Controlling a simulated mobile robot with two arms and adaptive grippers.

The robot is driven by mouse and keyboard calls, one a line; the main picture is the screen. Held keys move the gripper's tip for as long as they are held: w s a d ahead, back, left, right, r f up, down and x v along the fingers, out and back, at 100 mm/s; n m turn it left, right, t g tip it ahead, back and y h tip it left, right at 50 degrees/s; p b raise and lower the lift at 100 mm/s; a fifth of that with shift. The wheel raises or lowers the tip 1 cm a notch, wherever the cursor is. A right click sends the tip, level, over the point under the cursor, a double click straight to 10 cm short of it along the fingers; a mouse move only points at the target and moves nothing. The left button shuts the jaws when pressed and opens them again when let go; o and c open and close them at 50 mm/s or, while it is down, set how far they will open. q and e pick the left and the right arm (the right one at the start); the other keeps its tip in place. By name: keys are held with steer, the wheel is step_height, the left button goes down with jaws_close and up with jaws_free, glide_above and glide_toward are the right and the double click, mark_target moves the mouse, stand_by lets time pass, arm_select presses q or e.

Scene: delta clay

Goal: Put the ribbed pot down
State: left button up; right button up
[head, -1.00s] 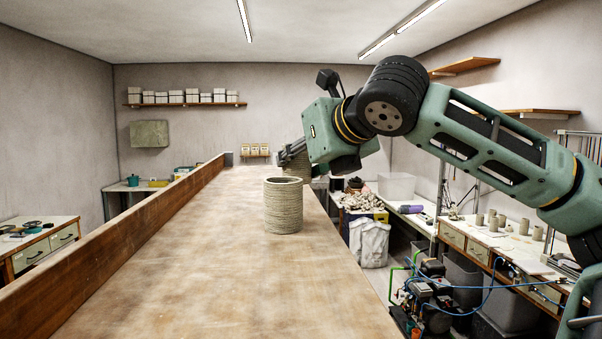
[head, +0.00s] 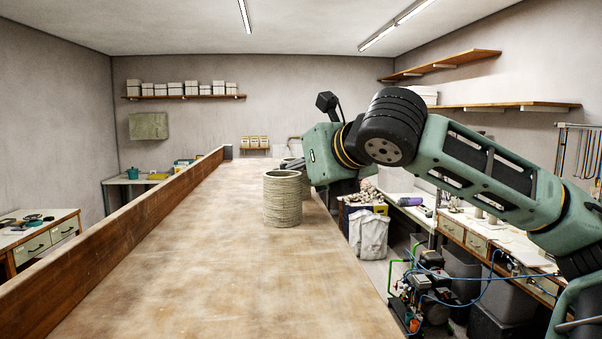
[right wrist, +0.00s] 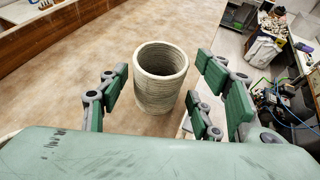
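A pale clay ribbed pot (head: 283,203) stands upright on the long wooden table (head: 190,265) in the head view. In the right wrist view a ribbed, hollow pot (right wrist: 158,88) stands upright between the green-padded fingers of my right gripper (right wrist: 160,95). The fingers are spread, with a clear gap on the left side and a narrower one on the right. In the head view the right fingers are mostly hidden. My left gripper is not in view.
A wooden ledge (head: 130,220) runs along the table's left side. The table's right edge is close to the pots. Beyond it on the floor are a white bag (head: 368,235) and a compressor with hoses (head: 428,285). The near table is clear.

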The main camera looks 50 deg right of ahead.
steer(key=shift+r, duration=0.3)
steer(key=b+v, duration=0.3)
steer(key=v, duration=0.9)
steer(key=shift+f, duration=0.1)
